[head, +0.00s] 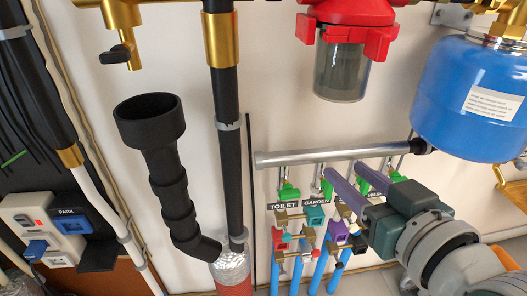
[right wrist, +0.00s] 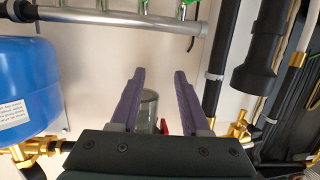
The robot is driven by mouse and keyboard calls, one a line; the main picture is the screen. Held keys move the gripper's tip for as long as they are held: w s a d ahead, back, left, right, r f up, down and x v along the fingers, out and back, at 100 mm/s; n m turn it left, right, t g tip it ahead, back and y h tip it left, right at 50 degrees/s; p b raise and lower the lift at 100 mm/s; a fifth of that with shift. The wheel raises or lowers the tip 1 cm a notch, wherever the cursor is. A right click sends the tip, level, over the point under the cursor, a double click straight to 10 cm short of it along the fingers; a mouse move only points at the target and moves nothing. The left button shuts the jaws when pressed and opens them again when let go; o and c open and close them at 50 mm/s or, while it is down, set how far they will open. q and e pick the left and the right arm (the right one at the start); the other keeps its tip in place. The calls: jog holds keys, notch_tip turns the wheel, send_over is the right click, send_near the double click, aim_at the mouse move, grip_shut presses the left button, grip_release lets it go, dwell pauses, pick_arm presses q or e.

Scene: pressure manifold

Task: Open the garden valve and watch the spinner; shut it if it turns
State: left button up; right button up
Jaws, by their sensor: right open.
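The GARDEN label (head: 316,203) is on the manifold wall, beside the TOILET label (head: 282,206). A green valve part (head: 327,187) is just above the GARDEN label, partly beside my gripper's finger. A teal block (head: 315,215) and brass fittings sit below it. My right gripper (head: 332,188) has purple fingers, apart and empty, in front of the manifold just right of the GARDEN label. Whether it touches anything cannot be told. In the right wrist view its open fingers (right wrist: 155,72) show nothing held. I cannot pick out the spinner. My left gripper is out of view.
A grey metal pipe (head: 330,153) runs above the valves. A blue tank (head: 470,92) hangs at the upper right, and a red-topped filter (head: 345,50) is above. A black funnel drain (head: 150,120) stands left. Blue pipes (head: 315,270) run down below the manifold.

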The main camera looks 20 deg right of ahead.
jog(key=m+t+h+b, duration=0.1)
jog(key=t+h+b, duration=0.1)
jog(key=b, duration=0.9)
send_near(331, 190)
jog(key=shift+m+h, duration=0.3)
jog(key=b+x, duration=0.2)
jog(key=x, duration=0.8)
jog(key=shift+w+a+f+b, duration=0.1)
jog(key=shift+a+b, duration=0.05)
jog(key=shift+b, duration=0.2)
jog(key=shift+w, duration=0.4)
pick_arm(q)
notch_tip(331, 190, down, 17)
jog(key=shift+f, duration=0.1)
pick_arm(e)
jog(key=shift+c, duration=0.2)
grip_shut()
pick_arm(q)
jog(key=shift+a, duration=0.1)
